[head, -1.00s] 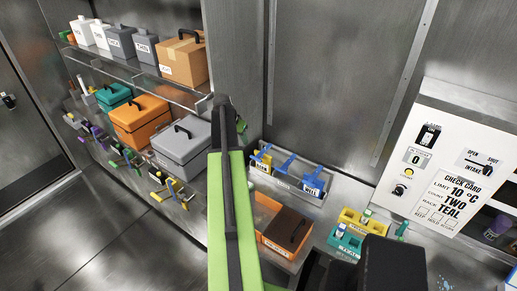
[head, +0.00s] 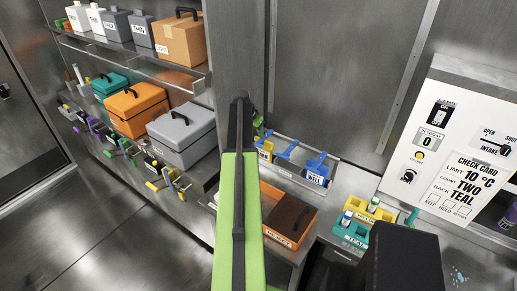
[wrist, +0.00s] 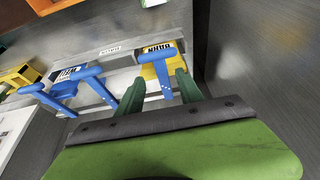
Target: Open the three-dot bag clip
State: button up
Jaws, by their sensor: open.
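In the wrist view, three blue bag clips sit in a row on a pale rack. The right clip (wrist: 157,60) is on a yellow bag (wrist: 152,71); small pale dots show on its arm, too small to count surely. The middle clip (wrist: 88,80) and the left clip (wrist: 48,97) are to its left. My gripper (wrist: 160,90) is open, its two green fingers on either side of the right clip's lower arm, with no clear contact. In the head view, the clips (head: 287,150) stand past my arm, which hides most of the gripper.
Yellow (head: 367,213) and teal (head: 350,232) holders are to the right, below a white panel (head: 455,140). A metal post and wall stand close behind the gripper. Boxes fill the left shelves.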

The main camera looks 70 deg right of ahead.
aim_at(259, 141)
jog(key=b+x, duration=0.4)
jog(key=x, duration=0.2)
grip_shut()
dwell(1.2)
